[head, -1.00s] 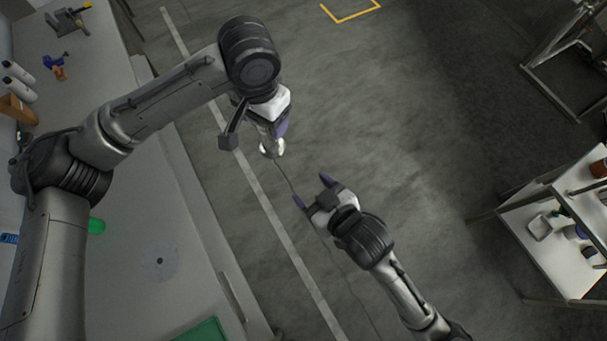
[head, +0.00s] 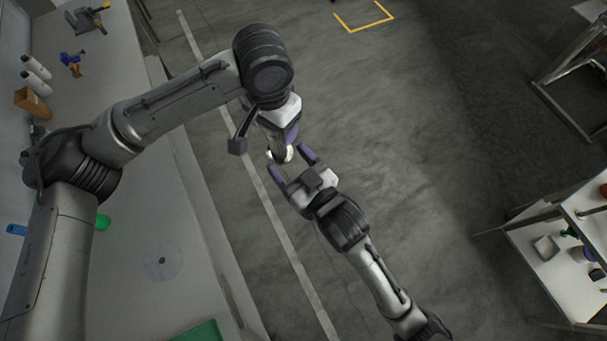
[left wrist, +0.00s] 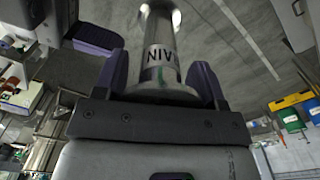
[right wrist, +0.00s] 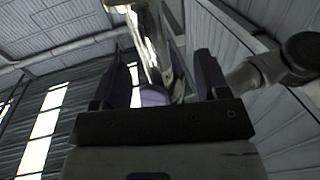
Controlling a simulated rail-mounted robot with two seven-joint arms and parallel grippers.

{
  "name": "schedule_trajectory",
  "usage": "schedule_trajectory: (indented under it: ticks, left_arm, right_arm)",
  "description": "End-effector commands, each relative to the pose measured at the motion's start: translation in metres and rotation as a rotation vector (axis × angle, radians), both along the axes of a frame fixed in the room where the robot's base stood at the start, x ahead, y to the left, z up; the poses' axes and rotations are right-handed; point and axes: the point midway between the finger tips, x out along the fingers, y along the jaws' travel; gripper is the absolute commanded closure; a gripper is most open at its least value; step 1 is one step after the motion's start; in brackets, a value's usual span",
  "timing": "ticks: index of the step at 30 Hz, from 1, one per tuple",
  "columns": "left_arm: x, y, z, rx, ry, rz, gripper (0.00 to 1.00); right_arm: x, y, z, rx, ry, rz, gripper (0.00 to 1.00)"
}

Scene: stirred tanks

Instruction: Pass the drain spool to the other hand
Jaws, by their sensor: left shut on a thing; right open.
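The drain spool (head: 289,153) is a shiny metal tube that hangs below my left gripper (head: 284,139) in the head view. In the left wrist view the spool (left wrist: 160,50) stands between the purple fingers, with a partly readable label band. My left gripper is shut on it. My right gripper (head: 291,163) is open, its purple fingers pointing up-left at the spool's free end. In the right wrist view the spool (right wrist: 150,45) appears ahead, between the open fingers (right wrist: 163,75). I cannot tell whether they touch it.
A long pale workbench (head: 130,215) runs down the left, with white bottles (head: 36,78), a brown box (head: 32,102) and a green item (head: 102,222). A shelf unit (head: 570,295) stands at the right. The grey floor (head: 430,130) between them is clear.

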Motion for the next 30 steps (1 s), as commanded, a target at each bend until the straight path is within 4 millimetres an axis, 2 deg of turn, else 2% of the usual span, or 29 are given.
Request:
schedule_trajectory:
  ticks: [6, 12, 26, 30]
  left_arm:
    - [0.0, 0.0, 0.0, -0.001, -0.001, 0.0, 0.65]
    - [0.0, 0.0, 0.0, -0.001, -0.001, 0.0, 0.65]
    - [0.0, 0.0, 0.0, -0.001, -0.001, 0.0, 0.65]
    - [0.0, 0.0, 0.0, -0.001, -0.001, 0.0, 0.65]
  right_arm:
    - [0.026, 0.018, 0.001, 0.001, 0.0, 0.001, 0.32]
    - [0.041, 0.028, 0.001, 0.001, -0.001, 0.0, 0.32]
    - [0.046, 0.032, 0.0, 0.0, 0.0, 0.0, 0.32]
    - [0.046, 0.032, 0.0, -0.001, 0.001, 0.0, 0.43]
